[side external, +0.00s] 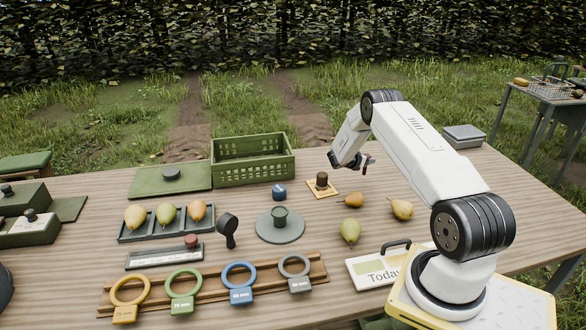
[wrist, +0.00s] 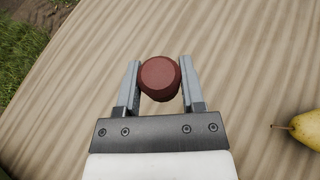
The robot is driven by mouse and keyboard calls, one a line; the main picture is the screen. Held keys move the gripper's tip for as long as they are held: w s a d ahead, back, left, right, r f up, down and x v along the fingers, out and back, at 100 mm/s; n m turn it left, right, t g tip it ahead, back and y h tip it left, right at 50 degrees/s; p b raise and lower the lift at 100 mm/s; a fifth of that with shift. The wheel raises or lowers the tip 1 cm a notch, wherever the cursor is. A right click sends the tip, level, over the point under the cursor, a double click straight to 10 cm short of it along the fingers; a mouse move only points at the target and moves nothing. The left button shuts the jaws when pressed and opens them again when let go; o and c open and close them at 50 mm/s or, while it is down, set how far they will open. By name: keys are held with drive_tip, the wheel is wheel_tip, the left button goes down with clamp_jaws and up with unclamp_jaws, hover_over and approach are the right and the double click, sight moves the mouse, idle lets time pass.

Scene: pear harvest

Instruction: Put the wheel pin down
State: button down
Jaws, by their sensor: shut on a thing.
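The wheel pin (wrist: 160,80) shows a dark red, faceted round head in the wrist view. My gripper (wrist: 159,62) is shut on it, with one grey finger on each side. The pin's lower part is hidden beneath its head. In the side view my gripper (side external: 366,161) is above the right back part of the table, clear of the surface. The pin is too small there to make out well. Bare wooden table (wrist: 75,85) shows around the pin in the wrist view.
A yellow pear (wrist: 303,129) lies to the right in the wrist view. In the side view, a brown cylinder stands on a small wooden plate (side external: 334,192), near loose pears (side external: 350,232). A green crate (side external: 252,169) is farther left. Bare table lies behind the pears.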

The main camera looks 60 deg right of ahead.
sight(363, 174)
drive_tip(key=shift+w+d+f, duration=0.1)
drive_tip(key=shift+f, duration=1.65)
drive_tip(key=shift+f, duration=0.1)
drive_tip(key=shift+c, duration=1)
unclamp_jaws()
drive_tip(key=shift+w+a+r, duration=0.15)
drive_tip(key=shift+a+r, duration=0.15)
drive_tip(key=v, duration=1.1)
